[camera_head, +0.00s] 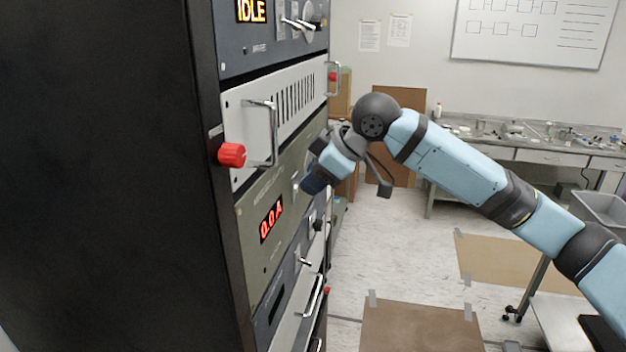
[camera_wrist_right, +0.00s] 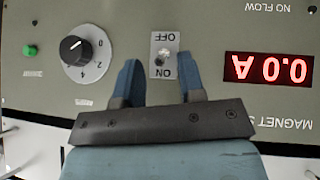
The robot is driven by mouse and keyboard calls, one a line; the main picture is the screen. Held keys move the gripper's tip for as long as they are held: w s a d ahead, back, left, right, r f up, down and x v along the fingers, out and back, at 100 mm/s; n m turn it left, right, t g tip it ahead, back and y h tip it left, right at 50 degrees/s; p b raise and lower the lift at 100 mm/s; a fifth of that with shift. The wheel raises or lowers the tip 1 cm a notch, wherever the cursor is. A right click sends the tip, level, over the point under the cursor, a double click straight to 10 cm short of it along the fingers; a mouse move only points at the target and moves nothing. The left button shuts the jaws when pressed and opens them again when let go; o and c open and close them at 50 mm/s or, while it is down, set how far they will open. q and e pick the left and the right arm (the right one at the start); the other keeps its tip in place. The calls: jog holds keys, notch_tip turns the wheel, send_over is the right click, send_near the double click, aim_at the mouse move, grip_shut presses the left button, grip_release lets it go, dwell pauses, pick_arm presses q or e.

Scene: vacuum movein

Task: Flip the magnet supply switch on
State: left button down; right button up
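The magnet supply panel (camera_head: 262,265) is the olive-grey unit in the rack, with a red 0.0 A display (camera_head: 271,220). In the right wrist view the panel appears upside down, and the display (camera_wrist_right: 266,67) is at right. The small metal toggle switch (camera_wrist_right: 162,57) sits on a light plate between the words OFF and ON; I cannot tell which way its lever leans. My right gripper (camera_wrist_right: 158,72) is open, its two blue fingers apart on either side of the switch's ON end. In the head view the right gripper (camera_head: 312,184) is close to the panel. My left gripper is out of view.
A knob with a numbered dial (camera_wrist_right: 83,52) and a green button (camera_wrist_right: 30,50) lie beside the switch. Floor right of the rack is mostly clear; a cart (camera_head: 560,320) stands lower right.

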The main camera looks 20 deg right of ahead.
jog(key=b+v, duration=0.2)
jog(key=v, duration=1.1)
jog(key=s+a+f+m, duration=0.1)
jog(key=s+a+f, duration=0.15)
jog(key=f, duration=0.75)
jog(key=s+a+f+m, duration=0.1)
jog(key=s+a+f, duration=0.15)
jog(key=f, duration=0.85)
jog(key=s+a+f+m, duration=0.1)
jog(key=s+f, duration=0.2)
jog(key=f, duration=0.7)
jog(key=s+d+f+m+g+h, duration=0.1)
jog(key=s+d+f+m+h, duration=0.3)
jog(key=s+f, duration=0.6)
jog(key=s+d+f+m+g+h, duration=0.1)
jog(key=s+d+f+m, duration=0.35)
jog(key=s, duration=0.95)
jog(key=w+a+f+n+t+y, duration=0.1)
jog(key=w+a+f+t, duration=0.1)
jog(key=f, duration=0.5)
jog(key=w+a+f+n+t+y, duration=0.1)
jog(key=w+a+f+t, duration=0.2)
jog(key=f, duration=0.5)
jog(key=shift+w+a+f+t, duration=0.2)
jog(key=shift+w+t, duration=0.3)
jog(key=shift+t, duration=0.7)
